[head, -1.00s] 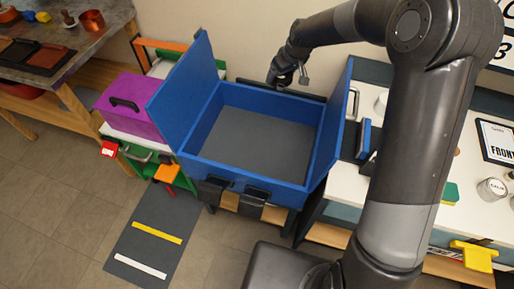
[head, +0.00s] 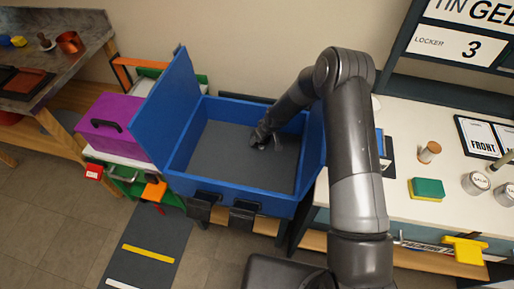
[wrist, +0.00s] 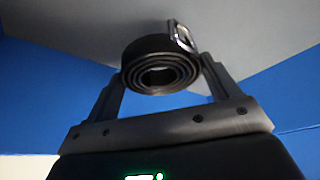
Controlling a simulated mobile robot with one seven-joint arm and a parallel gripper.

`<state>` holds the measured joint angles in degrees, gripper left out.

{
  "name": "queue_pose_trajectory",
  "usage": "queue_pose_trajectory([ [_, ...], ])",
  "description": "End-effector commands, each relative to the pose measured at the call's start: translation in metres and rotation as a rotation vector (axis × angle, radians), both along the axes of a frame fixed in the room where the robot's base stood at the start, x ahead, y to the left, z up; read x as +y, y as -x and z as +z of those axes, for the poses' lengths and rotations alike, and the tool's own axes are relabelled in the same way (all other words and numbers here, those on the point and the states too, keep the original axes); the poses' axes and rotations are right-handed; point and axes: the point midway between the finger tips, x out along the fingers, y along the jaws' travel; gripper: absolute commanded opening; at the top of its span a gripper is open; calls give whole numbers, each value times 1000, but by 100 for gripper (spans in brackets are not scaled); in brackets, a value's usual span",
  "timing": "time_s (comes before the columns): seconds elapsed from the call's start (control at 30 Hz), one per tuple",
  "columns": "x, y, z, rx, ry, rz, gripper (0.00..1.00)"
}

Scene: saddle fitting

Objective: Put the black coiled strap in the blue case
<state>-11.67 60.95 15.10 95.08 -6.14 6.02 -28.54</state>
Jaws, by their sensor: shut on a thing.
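The blue case (head: 172,183) stands open in the head view, with its lid halves raised at the left and right and a grey floor inside. My gripper (head: 264,138) reaches down into the case, near its back right part. In the wrist view, my gripper (wrist: 163,84) is shut on the black coiled strap (wrist: 158,62), which sits between the two fingers with its metal buckle at the upper right. The grey case floor and blue walls lie beyond the strap. I cannot tell whether the strap touches the floor. The strap is too small to make out in the head view.
A purple box (head: 112,128) stands left of the case. At the right is a white worktop (head: 405,205) with a green and yellow sponge (head: 427,189), a wooden spool (head: 429,152) and tins (head: 475,183). The case floor around my gripper is clear.

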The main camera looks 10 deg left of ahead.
Motion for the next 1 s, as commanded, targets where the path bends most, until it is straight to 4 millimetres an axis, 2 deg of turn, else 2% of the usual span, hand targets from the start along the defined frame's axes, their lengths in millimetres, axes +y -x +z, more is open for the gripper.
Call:
queue_pose_trajectory([
  [0.03, 0, 1, -8, 1, 0, 0, 52],
  [0.27, 0, 0, -24, -1, -1, 1, 52],
  [0.5, 0, 0, -54, -1, -1, 0, 52],
  [0.87, 0, 0, -58, -1, -1, 0, 52],
  [0.9, 0, 0, -58, 0, 0, 0, 84],
  [1.0, 0, 0, -58, -1, -1, 0, 92],
])
